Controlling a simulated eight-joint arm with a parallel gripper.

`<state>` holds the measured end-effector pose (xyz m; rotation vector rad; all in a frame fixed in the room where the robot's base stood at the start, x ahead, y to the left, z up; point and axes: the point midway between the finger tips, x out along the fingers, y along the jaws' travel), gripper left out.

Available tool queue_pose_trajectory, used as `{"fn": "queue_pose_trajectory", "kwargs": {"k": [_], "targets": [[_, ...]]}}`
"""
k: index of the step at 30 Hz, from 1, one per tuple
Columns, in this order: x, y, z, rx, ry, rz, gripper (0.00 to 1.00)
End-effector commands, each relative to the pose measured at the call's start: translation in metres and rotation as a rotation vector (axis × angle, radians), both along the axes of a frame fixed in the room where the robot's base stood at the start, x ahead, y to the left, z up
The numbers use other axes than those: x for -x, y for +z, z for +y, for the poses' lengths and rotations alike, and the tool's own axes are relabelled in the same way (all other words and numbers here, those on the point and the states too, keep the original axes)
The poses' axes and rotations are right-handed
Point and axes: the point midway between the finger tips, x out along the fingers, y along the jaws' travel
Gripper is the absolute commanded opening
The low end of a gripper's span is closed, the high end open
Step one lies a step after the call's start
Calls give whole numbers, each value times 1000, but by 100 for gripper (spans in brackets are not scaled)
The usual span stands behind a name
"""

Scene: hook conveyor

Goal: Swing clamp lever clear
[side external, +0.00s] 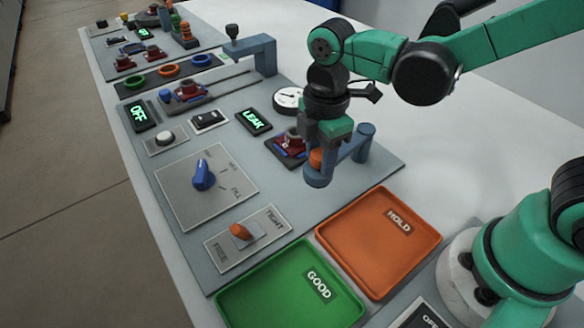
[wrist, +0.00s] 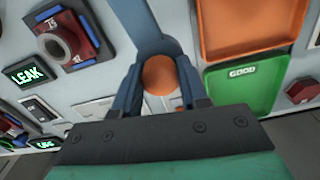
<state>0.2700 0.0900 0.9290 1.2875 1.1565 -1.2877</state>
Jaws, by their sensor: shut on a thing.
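The clamp lever (side external: 343,151) is a blue arm reaching from a blue post (side external: 366,137) toward the front left, with an orange knob at its free end. My gripper (side external: 317,156) points down and is shut on the orange knob, which also shows between the fingers in the wrist view (wrist: 158,75). The blue arm (wrist: 146,30) runs away from the knob there. The dark red fixture (side external: 292,142) sits to the left of the lever. In the wrist view the fixture (wrist: 82,40) is uncovered and apart from the lever.
An orange HOLD tray (side external: 378,265) and a green GOOD tray (side external: 245,298) lie in front. A TIGHT/FREE plate with an orange toggle (side external: 241,231) and a blue dial (side external: 203,175) are at left. A LEAK display (side external: 255,121) and a round gauge (side external: 290,98) stand behind.

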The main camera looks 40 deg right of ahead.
Motion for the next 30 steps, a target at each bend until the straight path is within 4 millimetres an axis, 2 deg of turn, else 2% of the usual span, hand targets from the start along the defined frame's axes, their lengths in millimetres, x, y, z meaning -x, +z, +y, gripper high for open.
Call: {"fn": "queue_pose_trajectory", "kwargs": {"k": [17,18,21,30], "targets": [[6,0,-1,0,34,5,0],[6,0,-1,0,34,5,44],[5,0,-1,0,33,5,70],[4,1,-1,0,32,1,70]]}}
